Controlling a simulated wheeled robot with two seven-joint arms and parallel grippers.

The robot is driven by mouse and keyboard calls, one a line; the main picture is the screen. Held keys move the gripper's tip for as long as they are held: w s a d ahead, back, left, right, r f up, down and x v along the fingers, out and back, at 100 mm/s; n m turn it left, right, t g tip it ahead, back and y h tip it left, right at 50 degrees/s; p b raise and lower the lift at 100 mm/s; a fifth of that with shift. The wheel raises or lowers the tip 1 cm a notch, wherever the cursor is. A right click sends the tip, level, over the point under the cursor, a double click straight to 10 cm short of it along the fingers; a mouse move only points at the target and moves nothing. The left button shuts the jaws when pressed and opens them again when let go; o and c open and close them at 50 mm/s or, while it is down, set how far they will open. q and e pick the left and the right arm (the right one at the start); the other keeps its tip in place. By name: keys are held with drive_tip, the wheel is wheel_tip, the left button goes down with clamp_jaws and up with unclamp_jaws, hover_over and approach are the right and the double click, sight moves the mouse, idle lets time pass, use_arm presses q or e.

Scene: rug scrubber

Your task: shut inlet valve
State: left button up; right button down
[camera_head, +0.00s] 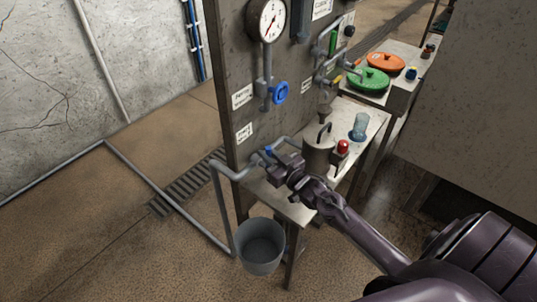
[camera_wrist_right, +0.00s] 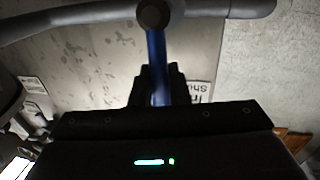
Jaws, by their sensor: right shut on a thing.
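The inlet valve's blue lever (camera_head: 268,151) sits on the grey pipe low at the panel's front edge, above a side table. My right gripper (camera_head: 276,163) reaches it from the right and is shut on the lever. In the right wrist view the blue lever (camera_wrist_right: 157,55) runs from a dark round hub on the pipe (camera_wrist_right: 230,9) down between my two dark fingers (camera_wrist_right: 157,88). The lever's lower end is hidden behind the gripper body. A partly covered label (camera_wrist_right: 198,92) behind it shows "In" and "Shu". My left gripper is not in view.
A grey bucket (camera_head: 261,248) stands on the floor below the pipe. A metal pot (camera_head: 318,155), a red knob (camera_head: 343,147) and a bluish glass (camera_head: 359,127) are close by. A blue round valve (camera_head: 280,92) and a gauge (camera_head: 268,20) are on the panel.

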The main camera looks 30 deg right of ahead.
drive_tip(key=c, duration=1.5)
unclamp_jaws()
drive_tip(key=shift+a, duration=0.1)
drive_tip(key=shift+o, duration=0.2)
drive_tip(key=s+d, duration=0.1)
drive_tip(key=s, duration=0.6)
drive_tip(key=shift+s+b, duration=0.4)
drive_tip(key=shift+d, duration=0.1)
drive_tip(key=s+d+p, duration=0.1)
drive_tip(key=s+p, duration=0.4)
drive_tip(key=s, duration=0.4)
drive_tip(key=shift+d, duration=0.2)
drive_tip(key=shift+w, duration=0.1)
